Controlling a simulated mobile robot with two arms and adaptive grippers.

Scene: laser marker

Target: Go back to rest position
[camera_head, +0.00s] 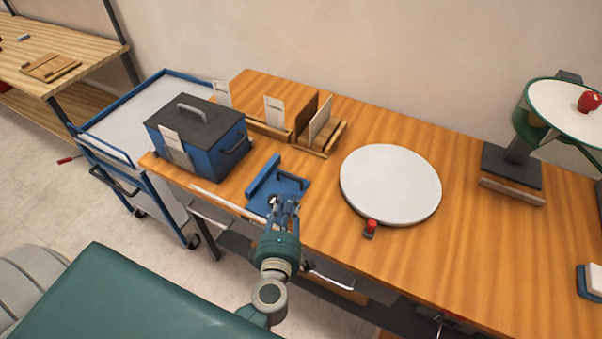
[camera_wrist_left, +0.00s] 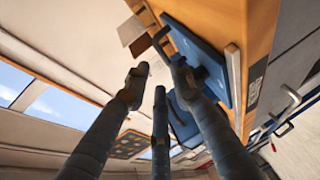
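My left gripper (camera_head: 284,205) is over the front edge of the wooden table (camera_head: 470,245), by the front end of a blue fixture plate (camera_head: 268,201). In the wrist view its fingers (camera_wrist_left: 158,80) are spread with gaps between them, and nothing is seen held. The blue plate also shows in the wrist view (camera_wrist_left: 207,58), beyond the fingertips. It has a raised blue bar and a dark handle. Whether a finger touches the plate or its handle cannot be told. My right gripper is in neither view.
A blue box with a dark lid (camera_head: 205,110) stands left of the plate, by a blue cart (camera_head: 125,120). Wooden card holders (camera_head: 325,138) stand behind. A round white disc (camera_head: 390,183) and a red button (camera_head: 371,225) are to the right. A dark stand (camera_head: 512,168) is farther right.

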